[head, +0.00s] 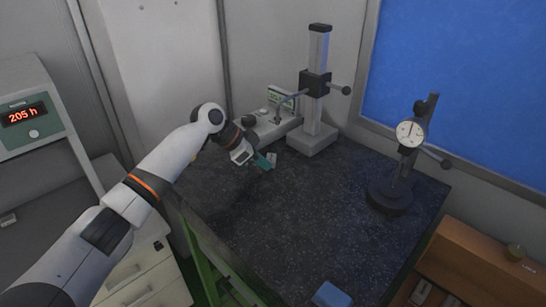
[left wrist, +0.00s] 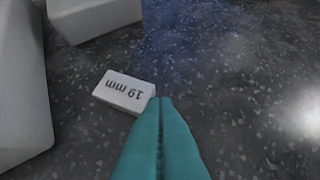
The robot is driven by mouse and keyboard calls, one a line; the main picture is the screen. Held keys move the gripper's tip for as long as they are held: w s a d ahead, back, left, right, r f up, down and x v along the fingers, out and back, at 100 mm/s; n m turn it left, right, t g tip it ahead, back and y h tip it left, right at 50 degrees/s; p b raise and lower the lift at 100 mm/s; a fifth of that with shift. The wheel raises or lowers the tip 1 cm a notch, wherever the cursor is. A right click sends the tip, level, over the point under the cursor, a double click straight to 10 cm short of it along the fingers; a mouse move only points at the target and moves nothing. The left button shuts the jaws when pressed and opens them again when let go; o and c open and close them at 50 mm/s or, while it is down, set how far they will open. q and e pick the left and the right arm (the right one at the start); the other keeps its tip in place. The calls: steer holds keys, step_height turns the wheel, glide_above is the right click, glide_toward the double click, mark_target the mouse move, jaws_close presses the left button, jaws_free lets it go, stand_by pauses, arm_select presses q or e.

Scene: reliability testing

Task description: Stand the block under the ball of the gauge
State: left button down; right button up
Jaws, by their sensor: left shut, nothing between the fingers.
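A small white block marked "19 mm" (left wrist: 122,92) lies on the dark speckled granite plate, label up, in the left wrist view. It shows as a small pale shape (head: 272,157) in the head view. My left gripper (head: 266,164) has teal fingers, shut together and empty. Their tips (left wrist: 160,102) are right beside the block's right end; I cannot tell if they touch it. A gauge with a grey column (head: 318,85) stands at the back of the plate; its ball is too small to make out. My right gripper is not in view.
A dial gauge (head: 409,133) on a round-based stand is at the plate's right. A blue object (head: 331,296) lies at the front edge. A wooden box (head: 480,265) stands at the lower right. The middle of the granite plate (head: 300,220) is clear.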

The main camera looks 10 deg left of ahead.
arm_select(q)
steer(key=shift+w+d, duration=0.4)
steer(key=shift+w, duration=0.15)
steer(key=r+p, duration=0.1)
steer(key=s+r+p, duration=0.1)
steer(key=a+r+p, duration=0.1)
steer(key=r+p, duration=0.1)
steer(key=shift+s+a, duration=0.1)
steer(key=shift+s, duration=0.2)
steer(key=shift+f, duration=0.15)
